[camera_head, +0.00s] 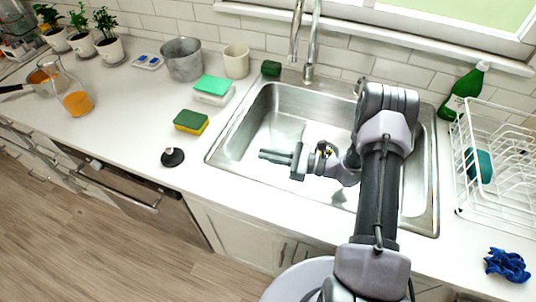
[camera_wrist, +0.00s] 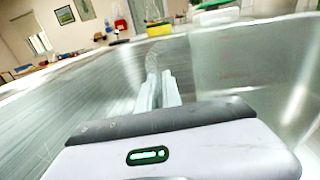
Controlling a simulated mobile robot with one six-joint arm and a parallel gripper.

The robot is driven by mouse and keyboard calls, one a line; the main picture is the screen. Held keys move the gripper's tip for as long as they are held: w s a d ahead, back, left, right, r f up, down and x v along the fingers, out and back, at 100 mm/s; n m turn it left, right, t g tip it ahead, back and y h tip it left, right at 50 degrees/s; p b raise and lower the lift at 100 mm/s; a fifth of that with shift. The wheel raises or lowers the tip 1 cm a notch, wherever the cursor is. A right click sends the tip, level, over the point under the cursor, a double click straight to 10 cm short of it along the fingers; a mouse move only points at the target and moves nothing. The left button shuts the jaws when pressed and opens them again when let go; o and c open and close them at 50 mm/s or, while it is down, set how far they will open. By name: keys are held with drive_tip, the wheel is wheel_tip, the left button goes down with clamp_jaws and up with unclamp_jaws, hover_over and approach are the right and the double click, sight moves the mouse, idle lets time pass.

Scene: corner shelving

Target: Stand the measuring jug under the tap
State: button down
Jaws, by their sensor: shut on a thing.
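The measuring jug (camera_wrist: 228,72) looks clear, with faint red marks, just beyond my fingertips in the wrist view. Its outline is hard to tell from the shiny sink wall. My gripper (camera_head: 274,156) is low over the left part of the steel sink (camera_head: 222,151), pointing left. In the wrist view my gripper's fingers (camera_wrist: 158,88) are close together on a clear part that seems to be the jug. In the head view I cannot make out the jug clearly. The tap (camera_head: 309,60) rises behind the sink, its spout at the back, away from my gripper.
A sponge (camera_head: 190,122), black-based stopper (camera_head: 172,157), metal pot (camera_head: 182,60), cream cup (camera_head: 236,61) and carafe of orange liquid (camera_head: 77,103) stand left of the sink. A green bottle (camera_head: 464,92), dish rack (camera_head: 497,190) and blue cloth (camera_head: 508,265) are right.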

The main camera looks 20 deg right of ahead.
drive_tip(key=shift+f, duration=0.25)
drive_tip(key=c, duration=1.5)
unclamp_jaws()
drive_tip(key=shift+r, duration=0.1)
drive_tip(key=shift+r, duration=0.1)
